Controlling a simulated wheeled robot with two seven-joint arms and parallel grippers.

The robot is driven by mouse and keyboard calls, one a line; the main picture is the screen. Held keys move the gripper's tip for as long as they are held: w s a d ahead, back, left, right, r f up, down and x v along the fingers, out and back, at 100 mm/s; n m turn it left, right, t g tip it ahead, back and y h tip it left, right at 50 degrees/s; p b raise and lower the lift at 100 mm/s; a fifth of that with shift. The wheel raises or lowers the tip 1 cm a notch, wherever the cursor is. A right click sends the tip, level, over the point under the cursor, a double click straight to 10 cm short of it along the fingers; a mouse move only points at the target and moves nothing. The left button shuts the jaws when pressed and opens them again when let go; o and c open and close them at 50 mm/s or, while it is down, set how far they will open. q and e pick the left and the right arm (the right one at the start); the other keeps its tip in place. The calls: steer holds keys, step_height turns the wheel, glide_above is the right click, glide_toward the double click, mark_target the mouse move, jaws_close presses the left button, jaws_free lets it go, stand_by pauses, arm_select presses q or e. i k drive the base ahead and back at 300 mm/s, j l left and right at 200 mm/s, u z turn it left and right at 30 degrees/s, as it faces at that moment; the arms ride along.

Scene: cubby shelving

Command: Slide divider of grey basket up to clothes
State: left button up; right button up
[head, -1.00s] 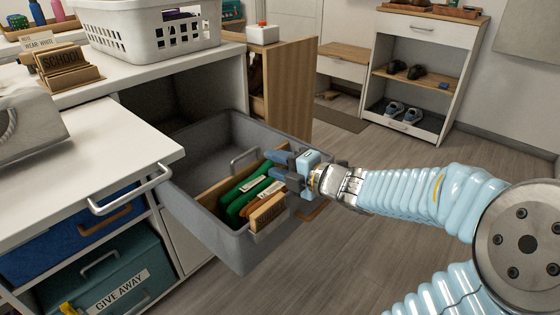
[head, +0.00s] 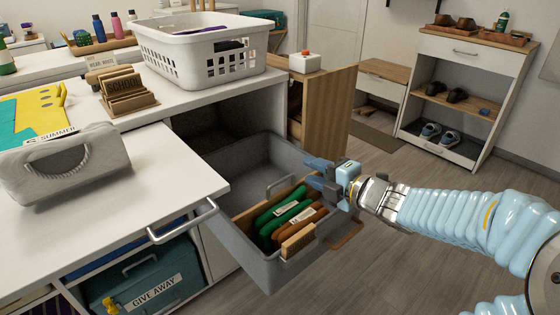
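The grey basket (head: 236,243) sticks out of the open cubby under the counter. Its back part is empty. My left gripper is out of view.
A white laundry basket (head: 202,52) and a wooden SCHOOL holder (head: 128,95) stand on the counter. A grey fabric bin (head: 65,165) sits on the pulled-out white surface (head: 140,190) at left. A teal GIVE AWAY bin (head: 145,280) is below. Floor is clear at right.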

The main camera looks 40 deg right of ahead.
mark_target(244, 222)
steer(key=k+j, duration=0.45)
steer(key=j, duration=0.25)
steer(key=k+j, duration=0.25)
steer(key=j, duration=0.15)
